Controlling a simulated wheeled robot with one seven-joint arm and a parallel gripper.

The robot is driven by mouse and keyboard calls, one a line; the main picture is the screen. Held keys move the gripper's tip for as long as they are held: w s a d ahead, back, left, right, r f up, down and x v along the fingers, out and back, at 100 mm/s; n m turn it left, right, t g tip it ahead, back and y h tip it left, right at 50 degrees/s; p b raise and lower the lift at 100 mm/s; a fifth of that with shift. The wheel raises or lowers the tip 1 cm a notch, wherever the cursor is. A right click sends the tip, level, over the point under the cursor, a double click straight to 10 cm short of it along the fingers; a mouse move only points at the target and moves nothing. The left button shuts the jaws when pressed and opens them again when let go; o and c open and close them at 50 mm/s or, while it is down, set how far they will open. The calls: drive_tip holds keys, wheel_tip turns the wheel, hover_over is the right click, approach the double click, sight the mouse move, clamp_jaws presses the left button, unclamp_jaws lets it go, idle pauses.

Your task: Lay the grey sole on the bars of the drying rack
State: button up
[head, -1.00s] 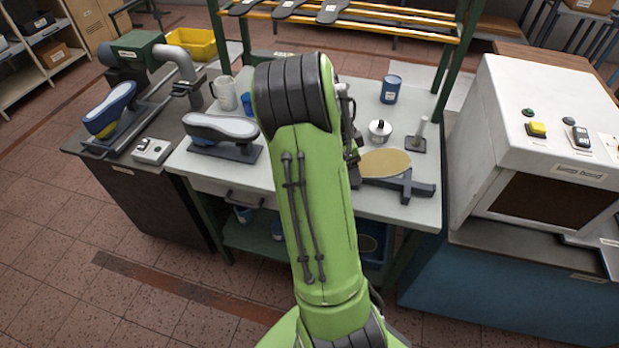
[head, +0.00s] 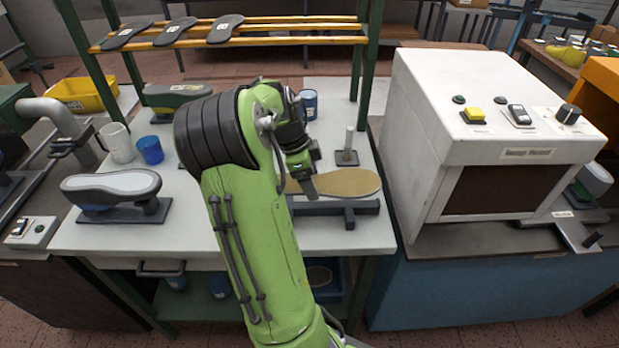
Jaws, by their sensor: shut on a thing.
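A sole with a tan upper face (head: 345,182) lies flat on a dark stand (head: 350,209) on the right of the white bench. My gripper (head: 307,188) is at the left part of this sole, with its jaws shut on it; my arm hides part of the contact. No grey colour shows on this sole's upper face. The drying rack (head: 290,40) stands behind, with yellowish bars on green posts. Dark grey soles lie across its bars on the left: one (head: 127,35), a second (head: 176,31) and a third (head: 225,28). The right part of the bars is bare.
A last with a pale grey top (head: 112,187) stands at the bench's front left. A white mug (head: 117,142), blue cup (head: 150,150), blue tin (head: 309,104) and upright post (head: 348,150) stand around my arm. A white hooded machine (head: 480,130) is close on the right.

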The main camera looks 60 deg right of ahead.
sight(313, 206)
wheel_tip(313, 206, down, 4)
drive_tip(key=p, duration=0.4)
drive_tip(key=shift+r, duration=0.1)
drive_tip(key=shift+w+f+b, duration=0.1)
drive_tip(key=shift+f+b, duration=1)
drive_tip(key=shift+f, duration=0.6)
drive_tip(key=shift+f+b, duration=0.1)
drive_tip(key=shift+b, duration=0.4)
drive_tip(key=o, duration=1)
